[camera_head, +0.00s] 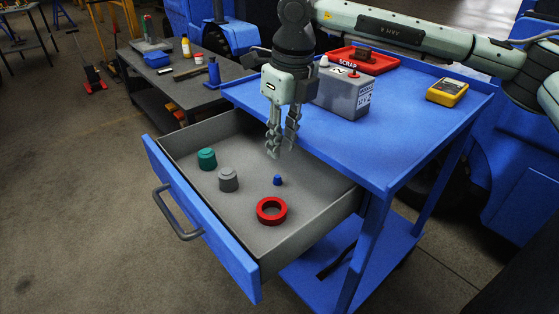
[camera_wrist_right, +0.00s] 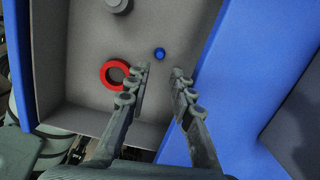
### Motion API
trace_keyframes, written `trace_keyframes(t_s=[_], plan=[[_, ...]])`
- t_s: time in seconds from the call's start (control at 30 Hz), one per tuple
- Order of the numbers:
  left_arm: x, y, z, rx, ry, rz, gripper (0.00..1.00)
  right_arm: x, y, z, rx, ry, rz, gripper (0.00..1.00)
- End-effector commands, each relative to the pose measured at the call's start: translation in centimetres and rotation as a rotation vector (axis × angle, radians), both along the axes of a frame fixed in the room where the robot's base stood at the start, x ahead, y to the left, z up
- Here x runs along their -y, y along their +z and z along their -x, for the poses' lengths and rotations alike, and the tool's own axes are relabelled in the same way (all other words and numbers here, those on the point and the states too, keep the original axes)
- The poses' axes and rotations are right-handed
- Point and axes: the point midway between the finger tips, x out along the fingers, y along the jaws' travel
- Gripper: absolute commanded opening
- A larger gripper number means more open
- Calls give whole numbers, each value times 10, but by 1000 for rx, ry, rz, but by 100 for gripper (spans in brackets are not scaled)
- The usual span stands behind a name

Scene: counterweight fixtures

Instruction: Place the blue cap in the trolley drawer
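The small blue cap (camera_head: 277,180) lies on the floor of the open trolley drawer (camera_head: 205,236), apart from the other things in it. In the right wrist view the blue cap (camera_wrist_right: 159,54) shows just beyond the fingertips, on the drawer floor (camera_wrist_right: 180,20). My right gripper (camera_head: 281,148) hangs above the drawer, fingers pointing down. In its wrist view the gripper (camera_wrist_right: 163,75) has its fingers apart with nothing between them. My left gripper is not in view.
The drawer also holds a red ring (camera_head: 272,211), a grey knob-like piece (camera_head: 228,180) and a green one (camera_head: 207,159). On the blue trolley top (camera_head: 395,130) stand a grey battery (camera_head: 343,96), a red scrap tray (camera_head: 380,66) and a yellow meter (camera_head: 447,92).

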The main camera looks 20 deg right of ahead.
Motion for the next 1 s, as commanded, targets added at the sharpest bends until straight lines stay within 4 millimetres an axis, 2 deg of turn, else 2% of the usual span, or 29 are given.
trace_keyframes(t_s=[0.1, 0.3, 1.0], plan=[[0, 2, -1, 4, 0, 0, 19, 1, 20, 2, 2, 0, -1, 23], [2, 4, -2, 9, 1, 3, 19, 2, 37, 4, 0, 0, -1, 23], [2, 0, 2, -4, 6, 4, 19, 2, 38, 5, -1, 0, 0, 23]])
